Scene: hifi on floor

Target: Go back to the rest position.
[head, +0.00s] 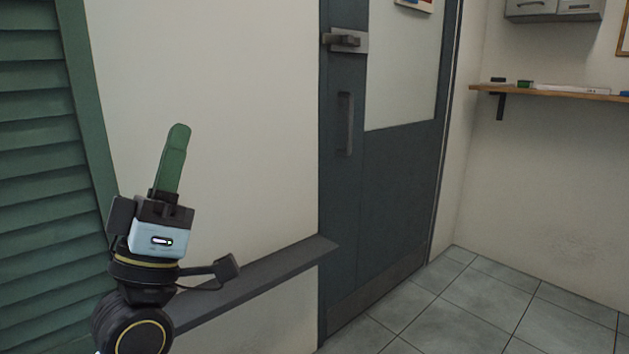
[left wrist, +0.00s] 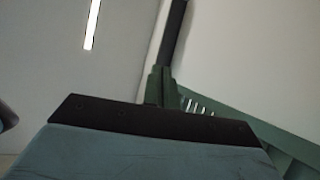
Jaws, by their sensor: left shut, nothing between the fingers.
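My left gripper (head: 179,133) stands raised at the lower left of the head view, in front of the pale wall. Its green fingers point up and are pressed together, with nothing between them. In the left wrist view the shut fingers (left wrist: 162,80) show beyond the dark gripper body, with the ceiling and wall behind. My right gripper is not in view.
A green louvred shutter (head: 40,150) is at the left. A grey rail (head: 260,278) runs along the wall below my left gripper. A dark door (head: 385,190) with a handle (head: 345,122) is at the centre. A shelf (head: 560,92) is at right. The tiled floor (head: 480,310) is clear.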

